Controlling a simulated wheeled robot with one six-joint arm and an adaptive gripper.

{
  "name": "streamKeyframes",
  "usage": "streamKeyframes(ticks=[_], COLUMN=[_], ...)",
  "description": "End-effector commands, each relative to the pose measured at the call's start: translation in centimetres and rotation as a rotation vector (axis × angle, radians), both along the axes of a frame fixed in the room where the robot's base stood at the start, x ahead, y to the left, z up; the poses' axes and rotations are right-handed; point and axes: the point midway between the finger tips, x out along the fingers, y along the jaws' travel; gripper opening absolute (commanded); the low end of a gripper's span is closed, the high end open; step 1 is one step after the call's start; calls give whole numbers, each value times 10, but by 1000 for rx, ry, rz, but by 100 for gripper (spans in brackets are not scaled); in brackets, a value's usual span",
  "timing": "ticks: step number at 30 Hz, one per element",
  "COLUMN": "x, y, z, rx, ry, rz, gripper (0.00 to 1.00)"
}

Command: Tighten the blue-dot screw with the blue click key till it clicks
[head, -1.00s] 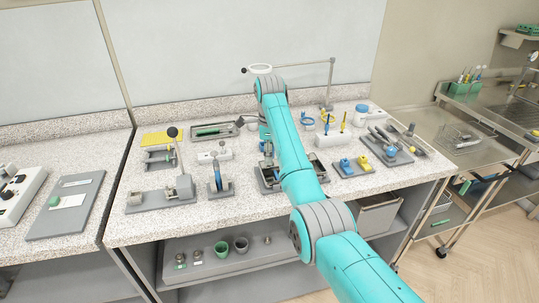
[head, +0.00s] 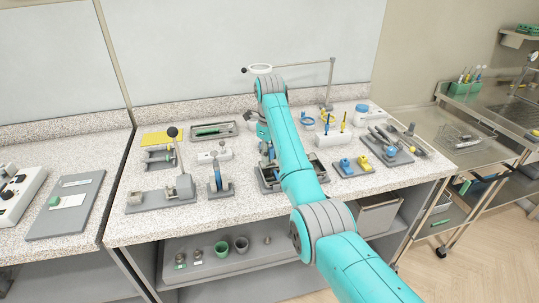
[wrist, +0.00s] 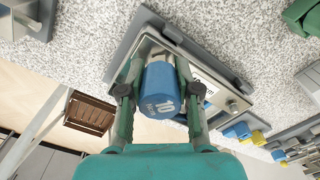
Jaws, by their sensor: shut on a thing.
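The blue click key (wrist: 160,92) has a blue cap marked "10 Ncm" and sits between the two fingers of my gripper (wrist: 161,68) in the wrist view. My gripper is shut on it.
A lever device (head: 180,170) stands left of the fixture.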

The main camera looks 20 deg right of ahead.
Motion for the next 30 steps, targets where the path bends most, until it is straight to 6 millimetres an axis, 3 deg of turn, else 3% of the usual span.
streamKeyframes(ticks=[8,18,27,28,29,30], x=[0,0,0,0,0,0], y=[0,1,1,1,1,1], z=[0,0,0,0,0,0], rx=[0,0,0,0,0,0], ry=[0,-1,-1,-1,-1,-1], rz=[-7,-270,-304,-304,-304,-303], gripper=[0,0,0,40,47,47])
